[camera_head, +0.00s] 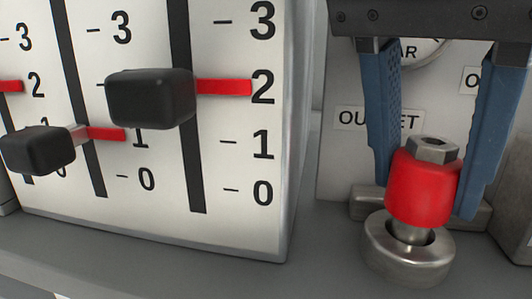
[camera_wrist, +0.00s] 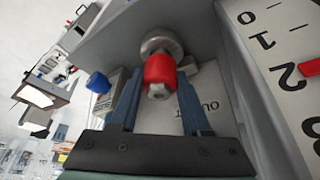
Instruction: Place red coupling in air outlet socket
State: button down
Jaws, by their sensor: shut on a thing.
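The red coupling (camera_head: 421,190) has a metal hex nut on top and a narrower metal stem below. My gripper (camera_head: 425,190) is shut on it, with one blue finger on each side. The coupling is upright, directly over the round metal outlet socket (camera_head: 380,262). Its stem reaches to the socket's opening; I cannot tell how deep it sits. An "OUTLET" label is on the panel behind, partly covered by a finger. In the wrist view the red coupling (camera_wrist: 160,69) is between the fingers, with the socket (camera_wrist: 162,42) just beyond it.
A white panel (camera_head: 270,175) with numbered slots and black slider knobs (camera_head: 152,98) stands to the left. A gauge (camera_head: 432,50) is partly hidden behind my gripper. A blue knob (camera_wrist: 98,82) shows in the wrist view. The grey shelf (camera_head: 300,272) in front is clear.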

jog(key=shift+s+d+f, duration=0.1)
jog(key=shift+d+f, duration=0.05)
jog(key=shift+f, duration=0.35)
jog(key=shift+w+d+f, duration=0.1)
jog(key=shift+w+f, duration=0.1)
jog(key=shift+w, duration=0.15)
jog(key=shift+s+a, duration=0.1)
jog(key=shift+a, duration=0.1)
jog(key=c, duration=0.8)
grip_release()
jog(key=shift+s+f, duration=0.1)
jog(key=o, duration=0.4)
jog(key=shift+d, duration=0.1)
jog(key=shift+o, duration=0.2)
